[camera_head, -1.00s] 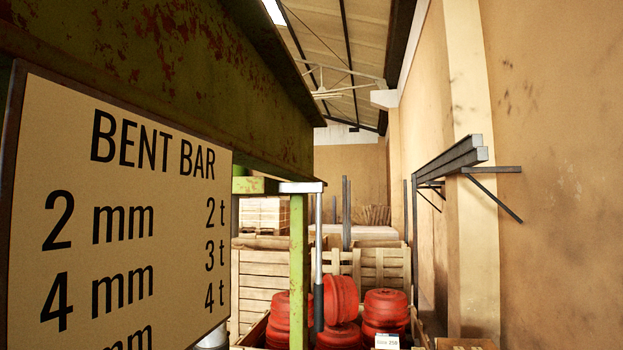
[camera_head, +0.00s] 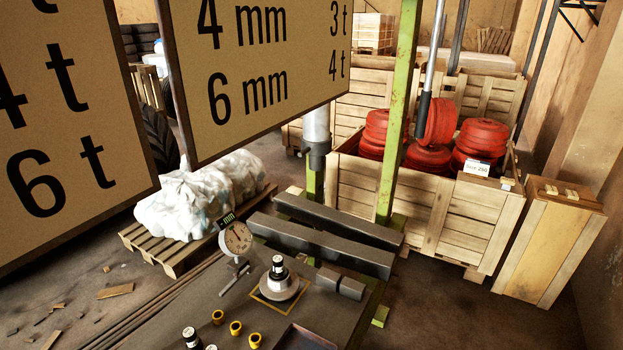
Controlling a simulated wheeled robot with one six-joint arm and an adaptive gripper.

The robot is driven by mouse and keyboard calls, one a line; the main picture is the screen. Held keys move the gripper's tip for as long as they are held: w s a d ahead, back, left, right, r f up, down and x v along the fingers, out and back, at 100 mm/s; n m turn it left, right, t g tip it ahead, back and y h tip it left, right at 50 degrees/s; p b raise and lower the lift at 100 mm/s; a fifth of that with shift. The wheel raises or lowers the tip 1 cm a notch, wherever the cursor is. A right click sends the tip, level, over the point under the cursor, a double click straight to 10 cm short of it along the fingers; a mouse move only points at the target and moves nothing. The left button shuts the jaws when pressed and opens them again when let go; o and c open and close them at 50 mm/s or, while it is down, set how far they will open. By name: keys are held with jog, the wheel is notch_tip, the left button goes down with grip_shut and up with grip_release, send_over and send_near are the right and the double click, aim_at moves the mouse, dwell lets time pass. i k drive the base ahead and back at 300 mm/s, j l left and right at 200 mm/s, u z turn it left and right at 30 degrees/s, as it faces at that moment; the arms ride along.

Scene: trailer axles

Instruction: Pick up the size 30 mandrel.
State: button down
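On the dark bench (camera_head: 190,312) at the bottom, a black-and-white cylinder (camera_head: 278,268) stands upright on a round grey base inside a yellow square outline. My gripper is not in view.
Hanging sign boards (camera_head: 262,70) cover the upper left. A green post (camera_head: 400,120) rises beside dark steel bars (camera_head: 320,243). A dial gauge (camera_head: 236,238) stands on the bench. Behind are a crate (camera_head: 450,215) of red weights, a wooden box (camera_head: 550,240) and a pallet (camera_head: 160,250) with white sacks.

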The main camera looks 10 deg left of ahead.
aim_at(278, 273)
jog(key=k, duration=0.65)
jog(key=u, duration=1.7)
jog(key=l+u, duration=0.35)
jog(key=l, duration=0.5)
jog(key=l+u, duration=0.4)
jog(key=l, duration=0.45)
jog(key=k+l, duration=0.1)
jog(key=l, duration=2)
jog(key=k+l, duration=0.15)
jog(key=l, duration=1.95)
jog(key=k+l, duration=0.15)
jog(key=l, duration=0.95)
